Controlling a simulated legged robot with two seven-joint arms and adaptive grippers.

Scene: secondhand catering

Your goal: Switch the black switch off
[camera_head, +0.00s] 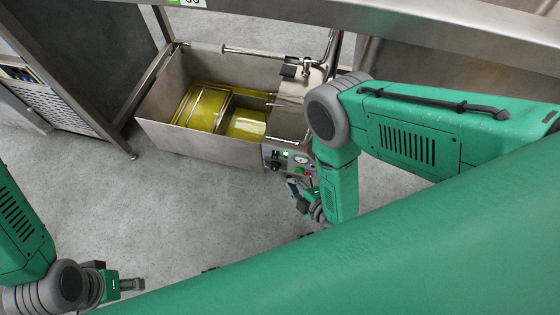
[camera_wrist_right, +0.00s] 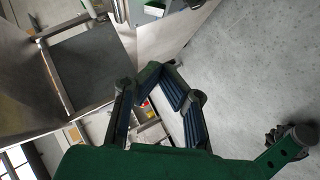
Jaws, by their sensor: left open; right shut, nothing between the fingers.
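The steel fryer's control panel (camera_head: 289,160) is on its right front corner in the head view. It carries dark controls (camera_head: 275,160) at its left, a small green light, a round white gauge (camera_head: 301,160) and a red part lower right. Which dark control is the black switch, and its position, is too small to tell. My right gripper (camera_head: 297,190) is just below and in front of the panel, apart from the dark controls. In the right wrist view its blue-padded fingers (camera_wrist_right: 158,100) are shut and empty. My left gripper (camera_head: 132,285) is open at lower left, far from the panel.
The fryer tank (camera_head: 190,145) holds yellow oil and wire baskets (camera_head: 203,106). A steel rail (camera_head: 400,10) crosses the top. A cabinet with a vent (camera_head: 45,100) stands at the left. The grey floor (camera_head: 170,215) before the fryer is clear.

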